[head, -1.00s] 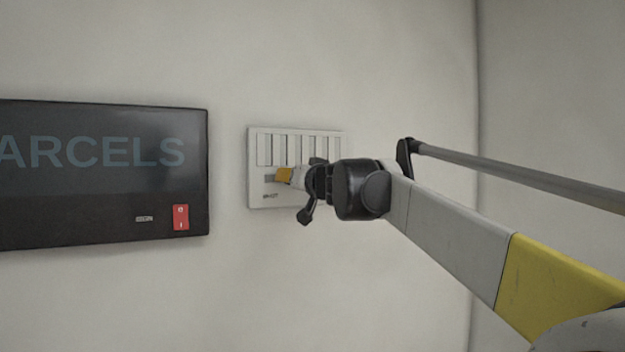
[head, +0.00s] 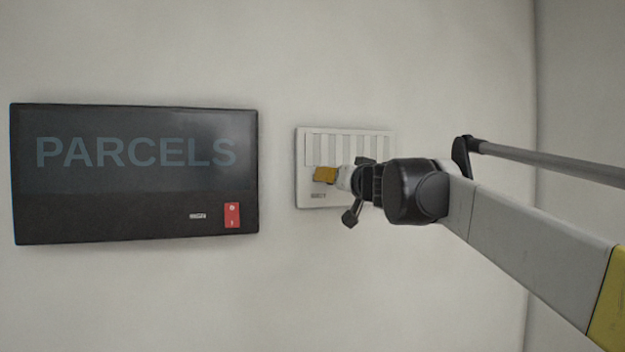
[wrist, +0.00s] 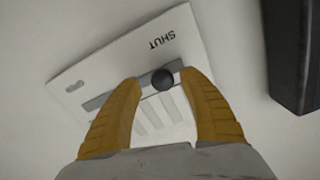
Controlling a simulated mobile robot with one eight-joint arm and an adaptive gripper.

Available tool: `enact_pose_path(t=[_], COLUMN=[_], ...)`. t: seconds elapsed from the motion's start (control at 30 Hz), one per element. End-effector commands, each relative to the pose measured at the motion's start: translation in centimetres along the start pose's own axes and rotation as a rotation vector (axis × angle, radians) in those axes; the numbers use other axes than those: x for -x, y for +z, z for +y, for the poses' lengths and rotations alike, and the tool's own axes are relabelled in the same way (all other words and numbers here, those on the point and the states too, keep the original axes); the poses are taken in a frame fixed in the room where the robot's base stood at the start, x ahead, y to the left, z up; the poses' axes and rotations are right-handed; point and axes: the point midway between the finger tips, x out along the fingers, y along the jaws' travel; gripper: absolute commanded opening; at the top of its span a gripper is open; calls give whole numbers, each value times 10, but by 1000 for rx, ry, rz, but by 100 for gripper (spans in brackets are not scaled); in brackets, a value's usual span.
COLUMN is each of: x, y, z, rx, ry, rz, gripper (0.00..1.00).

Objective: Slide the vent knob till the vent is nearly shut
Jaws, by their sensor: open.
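The vent (head: 350,135) is a pale wall plate with a row of upright slats above a slide slot. A label reading SHUT shows by its lower left corner. In the wrist view the vent plate (wrist: 112,60) appears turned over, with the round dark knob (wrist: 163,78) in the slot close to the SHUT end. My gripper (head: 323,174) is at the plate's lower left and hides the knob in the head view. In the wrist view my gripper (wrist: 163,80) is open, with one yellow finger on each side of the knob. I cannot tell whether either finger touches it.
A black PARCELS sign (head: 135,175) with a red rocker switch (head: 232,215) hangs left of the vent. Its dark edge (wrist: 290,50) shows at the right of the wrist view. Bare wall lies between and around them, with a wall corner at right.

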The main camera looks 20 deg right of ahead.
Motion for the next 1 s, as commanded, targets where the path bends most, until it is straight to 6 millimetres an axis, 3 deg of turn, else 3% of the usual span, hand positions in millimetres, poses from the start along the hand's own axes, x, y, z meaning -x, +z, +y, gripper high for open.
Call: enact_pose_path(t=[0.3, 0.5, 0.9, 1.0], x=[70, 99, 106, 107], y=[0, 0, 1, 16], z=[0, 0, 0, -2], rx=[0, 0, 0, 3], ry=[1, 1, -1, -12], rz=[0, 0, 0, -11], gripper=[50, 50, 50, 50])
